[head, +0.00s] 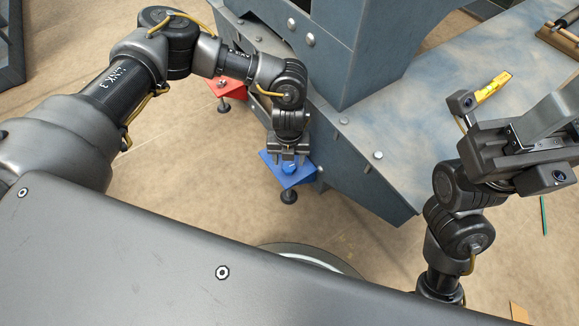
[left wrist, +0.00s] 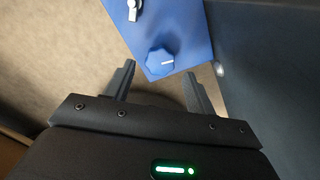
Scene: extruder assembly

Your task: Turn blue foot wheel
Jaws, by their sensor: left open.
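The blue foot wheel (left wrist: 160,62) is a small lobed knob with a white mark, on a blue foot bracket (left wrist: 185,28) in the left wrist view. In the head view the wheel (head: 289,169) sits on top of the blue bracket (head: 301,178) at the machine's lower corner. My left gripper (head: 288,159) is right at the wheel. In the left wrist view the two fingers of my left gripper (left wrist: 158,80) are apart, with the wheel just beyond the gap between their tips. I see no contact. My right gripper (head: 525,145) is raised at the right; its fingers do not show clearly.
The large blue-grey machine (head: 385,125) stands beside the wheel, its wall close on the right. A red foot bracket (head: 228,87) is farther back on the left. Bare brown floor (head: 190,190) lies left of the feet. A yellow part (head: 493,87) shows by my right gripper.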

